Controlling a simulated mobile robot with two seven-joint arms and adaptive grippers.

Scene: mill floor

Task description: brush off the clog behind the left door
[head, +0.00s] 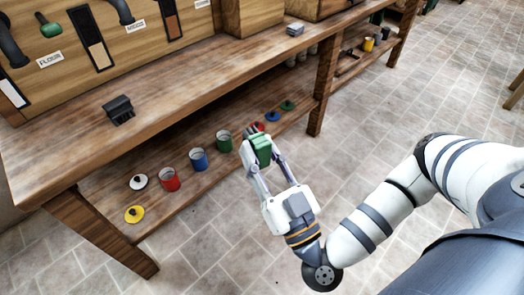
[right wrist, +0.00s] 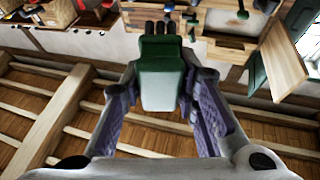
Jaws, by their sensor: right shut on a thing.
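A wooden panel (head: 75,48) with dark chutes, narrow windows and white labels stands at the back left. I cannot make out a left door or a clog. My left gripper is out of view.
A wooden workbench (head: 190,75) runs along the wall. A black ridged object (head: 118,108) and a grey block (head: 295,30) lie on it. The lower shelf holds red (head: 170,180), blue (head: 198,159) and green (head: 223,141) cups and several lids.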

